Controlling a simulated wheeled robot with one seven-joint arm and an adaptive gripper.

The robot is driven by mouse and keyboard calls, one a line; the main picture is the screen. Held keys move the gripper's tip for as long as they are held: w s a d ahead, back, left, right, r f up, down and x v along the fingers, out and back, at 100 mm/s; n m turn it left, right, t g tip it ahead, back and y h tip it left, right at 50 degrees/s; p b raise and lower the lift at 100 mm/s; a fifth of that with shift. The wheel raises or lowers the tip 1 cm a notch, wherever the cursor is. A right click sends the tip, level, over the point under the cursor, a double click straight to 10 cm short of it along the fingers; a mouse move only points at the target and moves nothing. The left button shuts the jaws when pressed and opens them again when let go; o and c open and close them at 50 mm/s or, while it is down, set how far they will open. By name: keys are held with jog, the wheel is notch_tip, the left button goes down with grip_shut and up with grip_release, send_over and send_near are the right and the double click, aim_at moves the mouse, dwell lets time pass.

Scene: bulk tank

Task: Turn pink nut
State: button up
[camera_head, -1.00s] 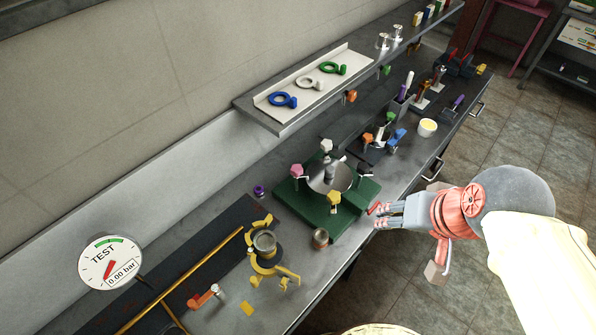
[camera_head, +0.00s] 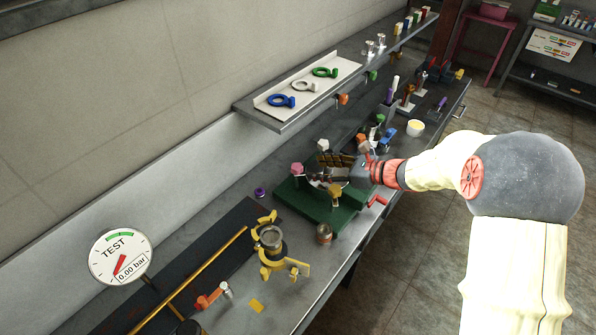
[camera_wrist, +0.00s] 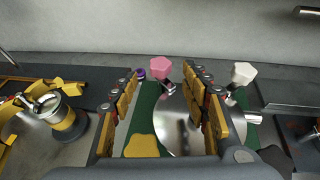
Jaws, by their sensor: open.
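The pink nut (camera_head: 297,169) sits on the back left side of the green fixture (camera_head: 307,206), around a round metal plate. In the wrist view the pink nut (camera_wrist: 160,68) stands beyond the fingertips, about midway between them. My gripper (camera_head: 322,173) is open over the metal plate, with nothing between its fingers (camera_wrist: 162,82). It appears apart from the pink nut. A white nut (camera_wrist: 243,73) stands to the right, and a yellow nut (camera_wrist: 143,146) is nearer the camera. My gripper hides part of the plate in the head view.
A purple piece (camera_head: 260,192) lies left of the fixture. A yellow clamp with a metal cylinder (camera_head: 271,239) and a small cup (camera_head: 324,233) stand in front. A shelf with a tray of rings (camera_head: 309,86) overhangs behind. The gauge (camera_head: 119,255) reads 0.00 bar.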

aim_at(297, 166)
jog(key=b+x, duration=0.1)
jog(key=x, duration=0.6)
jog(key=shift+w+a+b, duration=0.15)
jog(key=shift+a+b, duration=0.15)
jog(key=shift+b, duration=0.05)
jog(key=c, duration=0.4)
jog(key=c, duration=0.7)
jog(key=shift+c, duration=0.3)
